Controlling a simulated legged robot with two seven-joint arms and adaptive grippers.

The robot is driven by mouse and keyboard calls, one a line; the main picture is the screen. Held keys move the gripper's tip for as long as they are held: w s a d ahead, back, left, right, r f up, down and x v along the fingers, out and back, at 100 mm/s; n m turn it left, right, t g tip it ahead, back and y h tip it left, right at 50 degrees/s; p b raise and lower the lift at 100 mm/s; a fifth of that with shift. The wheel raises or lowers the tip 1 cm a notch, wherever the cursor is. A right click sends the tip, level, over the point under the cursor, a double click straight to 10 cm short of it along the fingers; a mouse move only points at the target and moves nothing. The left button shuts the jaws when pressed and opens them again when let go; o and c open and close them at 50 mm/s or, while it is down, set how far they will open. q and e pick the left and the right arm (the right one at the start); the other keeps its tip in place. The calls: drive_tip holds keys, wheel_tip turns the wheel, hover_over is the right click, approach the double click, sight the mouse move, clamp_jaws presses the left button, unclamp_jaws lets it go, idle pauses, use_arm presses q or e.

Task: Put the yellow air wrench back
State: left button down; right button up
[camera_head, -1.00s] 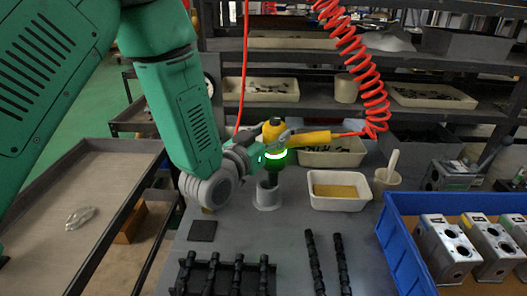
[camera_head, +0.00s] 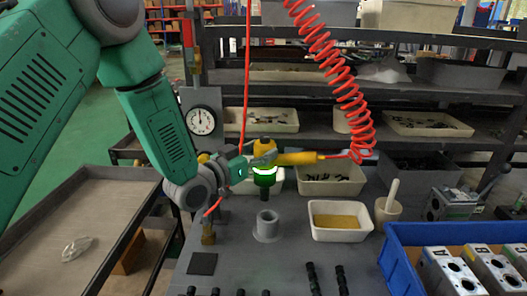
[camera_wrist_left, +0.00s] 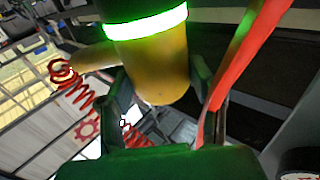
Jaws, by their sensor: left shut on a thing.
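The yellow air wrench (camera_head: 297,158) has a yellow body, a glowing green ring and a dark green lower end. My left gripper (camera_head: 243,166) is shut on it and holds it upright above the table, its handle pointing right. In the left wrist view the yellow body (camera_wrist_left: 160,75) sits between the fingers of the left gripper (camera_wrist_left: 158,95). A grey round holder (camera_head: 268,228) stands on the table just below the wrench's lower end, with a visible gap between them. The right gripper is not in view.
A coiled red hose (camera_head: 345,85) runs from the wrench handle up. A round gauge (camera_head: 201,120) is behind my arm.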

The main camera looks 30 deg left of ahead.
sight(267, 169)
use_arm(q)
drive_tip(key=shift+d+f+b, duration=0.35)
drive_tip(key=shift+d+b, duration=0.1)
drive_tip(key=shift+d, duration=0.15)
drive_tip(key=shift+d+f+b, duration=0.55)
drive_tip(key=shift+f+b, duration=0.05)
drive_tip(key=shift+f, duration=0.4)
drive_tip(key=shift+f+b, duration=0.35)
drive_tip(key=shift+b, duration=0.15)
drive_tip(key=shift+a+f, duration=0.2)
drive_tip(key=shift+f, duration=0.05)
drive_tip(key=shift+a+f, duration=0.2)
drive_tip(key=shift+a, duration=0.5)
drive_tip(key=shift+d+r, duration=0.1)
drive_tip(key=shift+d, duration=0.45)
drive_tip(key=shift+d+r, duration=0.1)
drive_tip(key=shift+d, duration=0.1)
drive_tip(key=shift+a+f, duration=0.2)
drive_tip(key=shift+a, duration=0.5)
drive_tip(key=shift+d+r, duration=0.1)
drive_tip(key=shift+d, duration=0.85)
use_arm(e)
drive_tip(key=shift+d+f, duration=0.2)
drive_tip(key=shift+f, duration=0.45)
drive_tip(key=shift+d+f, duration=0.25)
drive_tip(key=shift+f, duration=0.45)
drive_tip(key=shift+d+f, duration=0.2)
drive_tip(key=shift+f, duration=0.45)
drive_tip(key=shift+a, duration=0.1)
